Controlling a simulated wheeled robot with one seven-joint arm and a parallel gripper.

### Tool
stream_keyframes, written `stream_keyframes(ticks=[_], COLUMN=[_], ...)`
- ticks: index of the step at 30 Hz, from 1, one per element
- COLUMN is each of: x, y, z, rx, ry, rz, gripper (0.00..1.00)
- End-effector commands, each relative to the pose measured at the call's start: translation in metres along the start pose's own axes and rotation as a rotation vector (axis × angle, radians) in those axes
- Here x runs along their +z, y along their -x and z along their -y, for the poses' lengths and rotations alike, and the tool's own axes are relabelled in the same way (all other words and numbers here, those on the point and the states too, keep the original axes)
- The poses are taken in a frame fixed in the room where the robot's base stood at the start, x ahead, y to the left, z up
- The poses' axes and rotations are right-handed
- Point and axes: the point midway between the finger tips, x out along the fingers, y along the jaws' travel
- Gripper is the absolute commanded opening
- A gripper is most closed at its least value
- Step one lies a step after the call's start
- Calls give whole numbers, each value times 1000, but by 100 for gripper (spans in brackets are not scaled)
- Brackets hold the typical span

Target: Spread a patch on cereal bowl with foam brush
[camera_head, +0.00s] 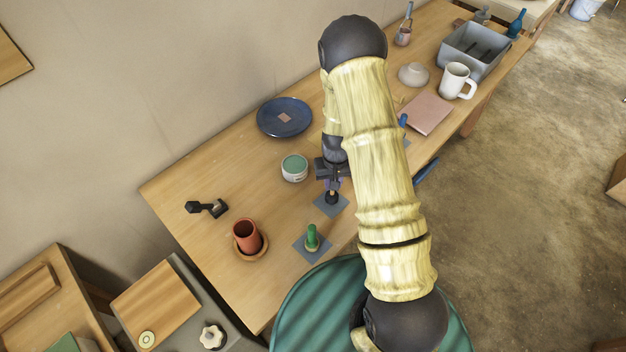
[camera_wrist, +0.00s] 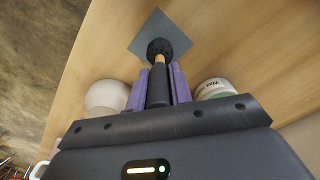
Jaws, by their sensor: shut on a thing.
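My gripper (camera_head: 332,180) is shut on the foam brush (camera_wrist: 158,75), held head down with a dark handle, a tan neck and a round black head. The purple fingers (camera_wrist: 160,88) clasp its handle. The brush head is at a grey-blue square (camera_wrist: 147,30); I cannot tell whether it touches it. A pale bowl (camera_head: 413,75) sits farther back on the table, right of my arm. A pale rounded thing (camera_wrist: 106,95) shows left of the fingers in the wrist view; I cannot tell if it is that bowl. A wax tin (camera_head: 294,168) with a green top stands left of my gripper.
A green-handled tool (camera_head: 312,238) stands on another square. A terracotta pot (camera_head: 246,236), a black tool (camera_head: 207,208) and a blue plate (camera_head: 284,131) lie left. A white mug (camera_head: 455,80), a pink slab (camera_head: 426,113) and a grey bin (camera_head: 460,57) are right. My arm hides mid-table.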

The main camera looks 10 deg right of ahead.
Motion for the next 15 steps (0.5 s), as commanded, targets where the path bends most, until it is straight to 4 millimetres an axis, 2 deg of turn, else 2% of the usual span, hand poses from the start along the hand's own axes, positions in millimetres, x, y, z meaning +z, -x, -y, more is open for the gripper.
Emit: stream_keyframes(ticks=[5, 12, 15], x=[0, 0, 0], y=[12, 48, 53], z=[0, 0, 0], rx=[0, -1, -1], ry=[-1, 0, 0], rz=[-1, 0, 0], gripper=[0, 0, 0])
